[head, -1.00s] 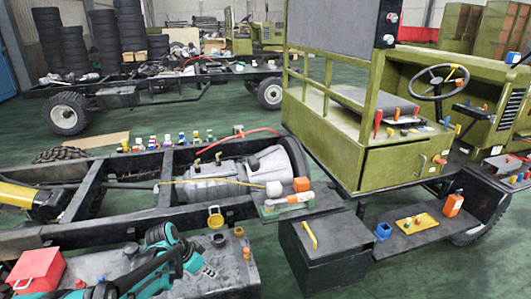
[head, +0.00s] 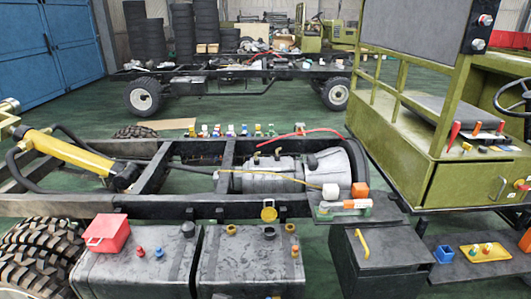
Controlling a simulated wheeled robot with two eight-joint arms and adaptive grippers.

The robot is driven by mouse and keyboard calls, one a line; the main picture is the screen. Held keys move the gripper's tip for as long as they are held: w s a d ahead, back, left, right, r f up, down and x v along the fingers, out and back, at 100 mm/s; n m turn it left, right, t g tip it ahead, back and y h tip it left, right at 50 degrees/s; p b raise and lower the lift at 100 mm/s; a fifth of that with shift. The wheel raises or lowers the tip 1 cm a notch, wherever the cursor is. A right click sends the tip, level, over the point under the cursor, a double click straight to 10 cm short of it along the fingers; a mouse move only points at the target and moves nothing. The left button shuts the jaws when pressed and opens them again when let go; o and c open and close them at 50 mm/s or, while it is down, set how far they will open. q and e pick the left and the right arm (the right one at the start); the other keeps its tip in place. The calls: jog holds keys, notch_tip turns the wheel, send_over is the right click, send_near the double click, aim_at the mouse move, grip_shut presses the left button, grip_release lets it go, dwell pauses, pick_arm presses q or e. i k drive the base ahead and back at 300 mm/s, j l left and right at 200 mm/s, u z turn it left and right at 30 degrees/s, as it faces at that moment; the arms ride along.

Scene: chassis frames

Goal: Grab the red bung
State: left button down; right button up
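A small red bung (head: 140,251) stands upright on top of the left dark metal tank (head: 110,272), in the lower left of the head view. A small blue bung (head: 159,253) stands just to its right. A red box with a handle (head: 107,233) sits on the same tank, to the left of the bung. Neither of my grippers shows in this view, so I cannot tell their distance from the bung.
A second tank (head: 250,270) with a yellow ring, a dark cap and a brass fitting stands to the right. The chassis frame (head: 210,207) runs behind both tanks. A black box (head: 383,262) stands further right. A large tyre (head: 40,255) is at the left.

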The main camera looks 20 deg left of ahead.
aim_at(140, 252)
jog(key=u, duration=1.6)
jog(key=i+u, duration=0.25)
jog(key=i, duration=0.15)
jog(key=i+l+u, duration=0.2)
jog(key=i, duration=0.2)
jog(key=i+l+u, duration=0.25)
jog(key=i, duration=0.1)
